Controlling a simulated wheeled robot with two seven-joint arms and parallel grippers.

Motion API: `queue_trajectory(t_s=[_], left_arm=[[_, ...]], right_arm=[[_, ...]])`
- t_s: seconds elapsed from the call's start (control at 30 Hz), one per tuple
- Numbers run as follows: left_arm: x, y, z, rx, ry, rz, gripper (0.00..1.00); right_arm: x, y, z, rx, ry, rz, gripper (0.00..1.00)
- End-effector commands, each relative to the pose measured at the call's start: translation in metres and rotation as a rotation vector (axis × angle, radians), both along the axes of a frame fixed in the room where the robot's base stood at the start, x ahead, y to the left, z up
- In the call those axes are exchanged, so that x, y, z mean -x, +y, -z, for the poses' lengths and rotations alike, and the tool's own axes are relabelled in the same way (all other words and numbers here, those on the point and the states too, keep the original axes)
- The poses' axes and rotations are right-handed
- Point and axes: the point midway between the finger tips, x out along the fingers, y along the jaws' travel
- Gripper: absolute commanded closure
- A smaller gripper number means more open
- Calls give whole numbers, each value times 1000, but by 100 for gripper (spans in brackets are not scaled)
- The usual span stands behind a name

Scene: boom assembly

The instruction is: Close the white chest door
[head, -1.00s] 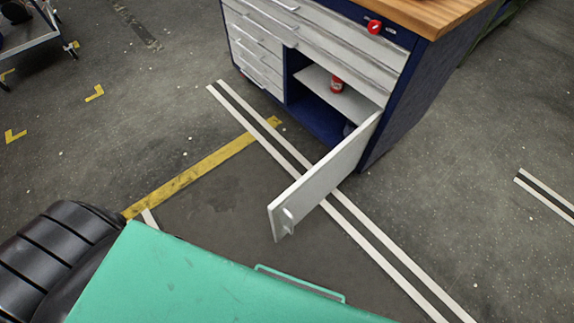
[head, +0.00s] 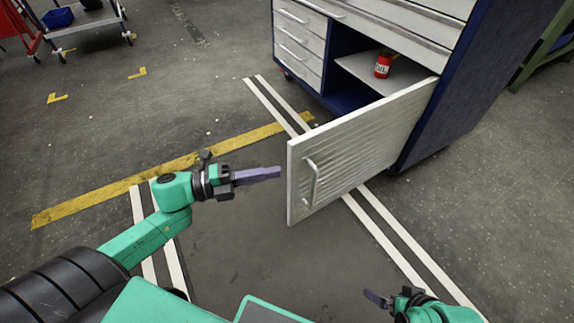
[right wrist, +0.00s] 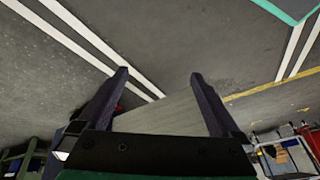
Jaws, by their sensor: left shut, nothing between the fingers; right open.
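The white chest door (head: 365,140) stands wide open in the head view, hinged at the right of the blue chest (head: 480,80). Its handle (head: 312,182) is near the free edge at the left. My left gripper (head: 278,173) is shut and empty, just left of the door's free edge; I cannot tell whether it touches. My right gripper (head: 376,299) is low at the right, apart from the door. In the right wrist view its open fingers (right wrist: 158,85) have a pale ribbed panel, likely the door (right wrist: 165,116), showing behind them.
A red can (head: 383,65) stands on the shelf (head: 365,72) inside the open compartment. White drawers (head: 300,45) are to its left. A cart (head: 85,22) stands at the far left. The floor around the door is clear.

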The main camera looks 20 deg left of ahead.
Motion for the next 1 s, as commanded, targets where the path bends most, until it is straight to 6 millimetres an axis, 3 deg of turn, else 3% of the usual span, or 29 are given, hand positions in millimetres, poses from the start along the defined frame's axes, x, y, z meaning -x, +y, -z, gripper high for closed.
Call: queue_trajectory(t_s=[0.1,0.33,0.4,0.6,1.0], left_arm=[[-15,-22,1,2,-5,2,100],[-44,-61,1,1,-3,-3,100],[-53,-46,4,-2,1,-6,100],[-64,-29,2,2,2,-4,100],[-65,-27,1,3,4,-2,100]], right_arm=[[-7,15,15,-44,-65,-10,0],[-19,37,29,-120,-177,-17,0],[-22,46,34,-151,-220,-18,0],[-27,60,38,-204,-292,-13,0],[-28,61,37,-211,-302,-11,0]])
